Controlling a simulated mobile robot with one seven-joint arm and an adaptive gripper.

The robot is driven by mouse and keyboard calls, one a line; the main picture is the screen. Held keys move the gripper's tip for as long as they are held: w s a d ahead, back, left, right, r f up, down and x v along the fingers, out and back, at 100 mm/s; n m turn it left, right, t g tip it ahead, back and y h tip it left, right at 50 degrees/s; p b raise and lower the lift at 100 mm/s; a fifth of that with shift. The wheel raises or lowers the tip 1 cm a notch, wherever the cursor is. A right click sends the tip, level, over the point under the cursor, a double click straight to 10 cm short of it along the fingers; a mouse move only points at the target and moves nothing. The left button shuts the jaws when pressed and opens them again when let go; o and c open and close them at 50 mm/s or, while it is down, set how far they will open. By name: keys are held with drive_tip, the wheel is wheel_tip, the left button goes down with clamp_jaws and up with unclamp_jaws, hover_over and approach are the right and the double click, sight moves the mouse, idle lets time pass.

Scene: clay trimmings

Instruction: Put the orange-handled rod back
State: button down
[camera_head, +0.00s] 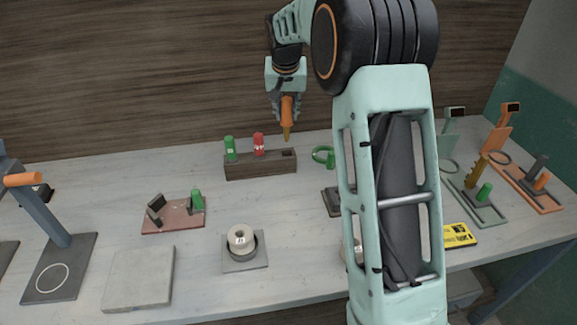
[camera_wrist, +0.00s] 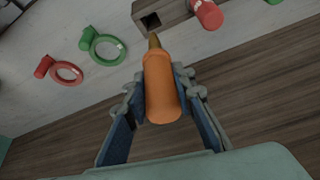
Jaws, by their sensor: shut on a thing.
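My gripper (camera_head: 287,106) is shut on the orange-handled rod (camera_head: 287,107). The rod hangs upright with its yellowish tip down, above the right end of the wooden block (camera_head: 262,168). In the wrist view the orange handle (camera_wrist: 161,92) is between the two fingers, and its tip points toward the empty square hole (camera_wrist: 151,21) in the block. The tip is apart from the block. A green-handled rod (camera_head: 230,148) and a red-handled rod (camera_head: 259,144) stand in the block's left and middle places. The red handle also shows in the wrist view (camera_wrist: 208,14).
A green ring with a handle (camera_head: 322,156) lies right of the block. A reddish tray (camera_head: 173,215), a white roll on a grey base (camera_head: 241,240) and a grey slab (camera_head: 139,279) are nearer the front. Stands (camera_head: 525,180) fill the right end.

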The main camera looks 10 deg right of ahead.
sight(287, 134)
wheel_tip(287, 134, down, 10)
idle(0.5)
drive_tip(key=shift+f+b, duration=0.3)
drive_tip(key=shift+f, duration=0.15)
drive_tip(key=c, duration=1.6)
unclamp_jaws()
drive_tip(key=shift+r, duration=0.2)
drive_tip(key=shift+r+p, duration=0.3)
drive_tip(key=shift+p, duration=0.15)
drive_tip(key=v, duration=1.2)
